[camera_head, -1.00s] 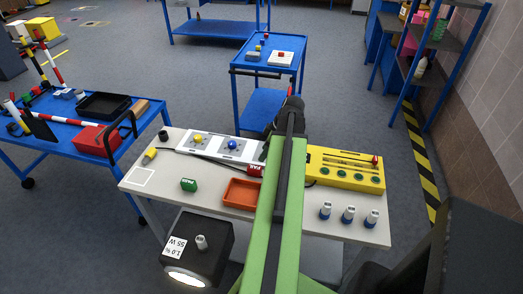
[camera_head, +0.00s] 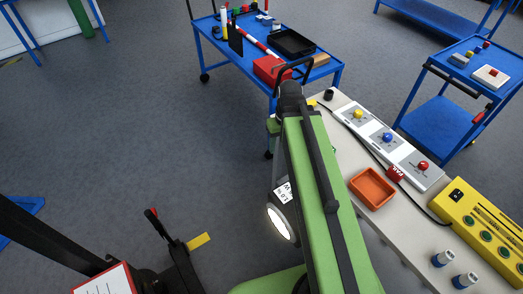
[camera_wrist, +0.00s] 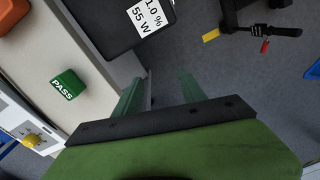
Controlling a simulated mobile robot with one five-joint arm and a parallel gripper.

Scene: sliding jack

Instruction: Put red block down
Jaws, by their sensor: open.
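The red block (camera_head: 395,173) stands on the white table (camera_head: 335,140), between the orange tray and the white control panel. It is outside the wrist view. My gripper (camera_wrist: 160,92) is open, its two green fingers apart with nothing held between them. In the wrist view it is over the grey floor beside the table edge, below the black lamp box (camera_wrist: 105,22). In the head view the gripper is mostly hidden behind my green arm.
An orange tray (camera_head: 372,188), yellow panel (camera_head: 480,220) and white panel with knobs (camera_head: 385,138) stand on the table. A green PASS block (camera_wrist: 68,84) sits near the edge. A blue cart (camera_head: 262,35) is behind.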

